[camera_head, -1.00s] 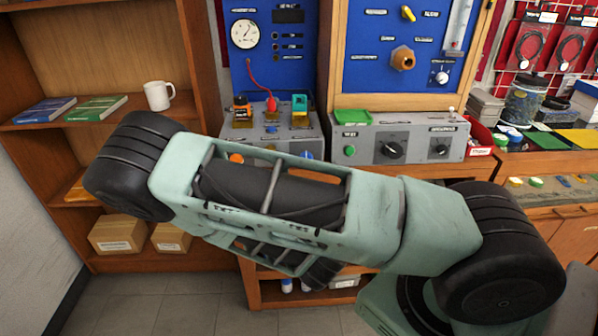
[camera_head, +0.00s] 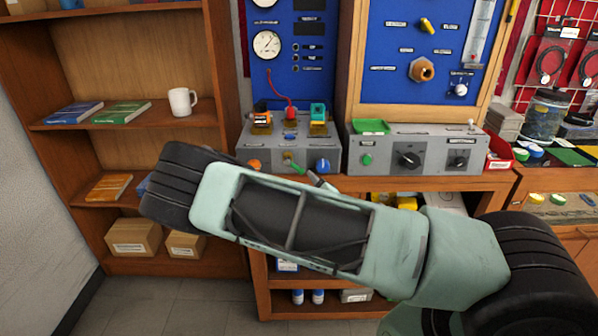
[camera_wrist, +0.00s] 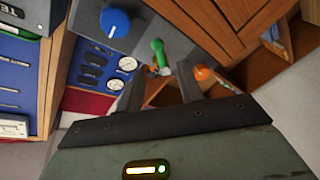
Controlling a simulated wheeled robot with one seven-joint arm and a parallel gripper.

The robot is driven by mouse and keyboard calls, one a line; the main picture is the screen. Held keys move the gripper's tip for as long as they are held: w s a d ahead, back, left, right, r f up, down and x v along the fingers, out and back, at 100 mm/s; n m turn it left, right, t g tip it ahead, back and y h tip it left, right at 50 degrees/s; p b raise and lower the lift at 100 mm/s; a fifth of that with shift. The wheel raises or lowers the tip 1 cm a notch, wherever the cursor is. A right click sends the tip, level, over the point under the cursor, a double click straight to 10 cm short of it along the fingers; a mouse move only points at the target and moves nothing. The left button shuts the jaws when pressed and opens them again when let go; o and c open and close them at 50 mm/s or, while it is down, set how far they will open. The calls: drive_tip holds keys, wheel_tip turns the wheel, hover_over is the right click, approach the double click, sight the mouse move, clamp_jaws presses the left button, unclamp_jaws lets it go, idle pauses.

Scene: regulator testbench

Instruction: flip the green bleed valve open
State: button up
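The green bleed valve (camera_head: 297,167) is a small green lever on the front of the grey box under the left blue panel, between an orange knob (camera_head: 255,164) and a blue knob (camera_head: 323,165). In the wrist view the green lever (camera_wrist: 158,48) stands just beyond the fingertips, roughly in line with the gap between them. My gripper (camera_wrist: 160,68) is open, with its two dark fingers apart and nothing held. I cannot tell whether a finger touches the lever. In the head view my arm hides most of the gripper; a grey tip shows near the lever.
The blue knob (camera_wrist: 115,22) and orange knob (camera_wrist: 202,72) flank the lever closely in the wrist view. A second grey control box (camera_head: 412,150) stands to the right on the bench. A wooden shelf with a white mug (camera_head: 182,101) is at the left.

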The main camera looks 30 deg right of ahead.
sight(298, 170)
drive_tip(key=p+x, duration=0.1)
drive_tip(key=x, duration=0.6)
drive_tip(key=shift+w, duration=0.1)
